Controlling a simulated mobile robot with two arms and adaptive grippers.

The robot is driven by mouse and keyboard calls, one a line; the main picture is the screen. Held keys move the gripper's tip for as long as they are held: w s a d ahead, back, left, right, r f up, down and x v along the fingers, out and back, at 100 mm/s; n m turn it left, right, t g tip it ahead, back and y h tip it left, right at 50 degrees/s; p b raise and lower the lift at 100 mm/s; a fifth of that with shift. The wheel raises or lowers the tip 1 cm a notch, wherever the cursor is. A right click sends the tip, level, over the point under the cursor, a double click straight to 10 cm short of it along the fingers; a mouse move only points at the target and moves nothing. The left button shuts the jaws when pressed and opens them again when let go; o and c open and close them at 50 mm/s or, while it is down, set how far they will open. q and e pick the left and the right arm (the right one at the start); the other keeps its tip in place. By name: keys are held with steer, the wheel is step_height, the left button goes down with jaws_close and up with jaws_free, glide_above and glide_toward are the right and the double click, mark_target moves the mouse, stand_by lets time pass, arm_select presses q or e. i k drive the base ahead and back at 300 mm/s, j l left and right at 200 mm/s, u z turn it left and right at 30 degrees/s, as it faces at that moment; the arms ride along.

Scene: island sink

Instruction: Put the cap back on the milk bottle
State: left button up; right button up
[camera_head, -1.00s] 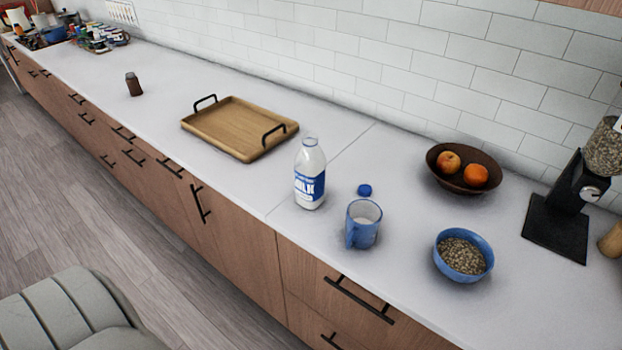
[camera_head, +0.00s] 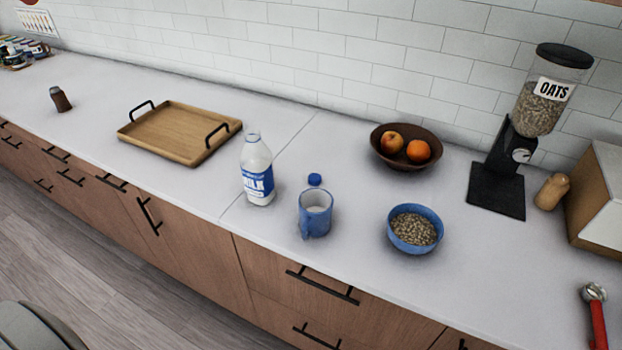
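The milk bottle (camera_head: 257,172) stands upright and uncapped on the white counter, with a blue and white label. The blue cap (camera_head: 315,180) lies on the counter to the right of the bottle, just behind a blue mug (camera_head: 316,216) with white contents. The cap and the bottle are apart. Neither of my grippers is in view.
A wooden tray (camera_head: 130,142) with black handles lies left of the bottle. To the right are a blue bowl (camera_head: 390,234) of oats, a brown fruit bowl (camera_head: 377,147), and an oats dispenser (camera_head: 531,108). A red-handled tool (camera_head: 598,325) lies at the far right.

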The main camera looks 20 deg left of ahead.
mark_target(255, 158)
steer(key=j+z, duration=0.35)
steer(key=j, duration=0.3)
steer(key=j+z, duration=0.35)
steer(key=j, duration=0.3)
steer(key=k, duration=0.05)
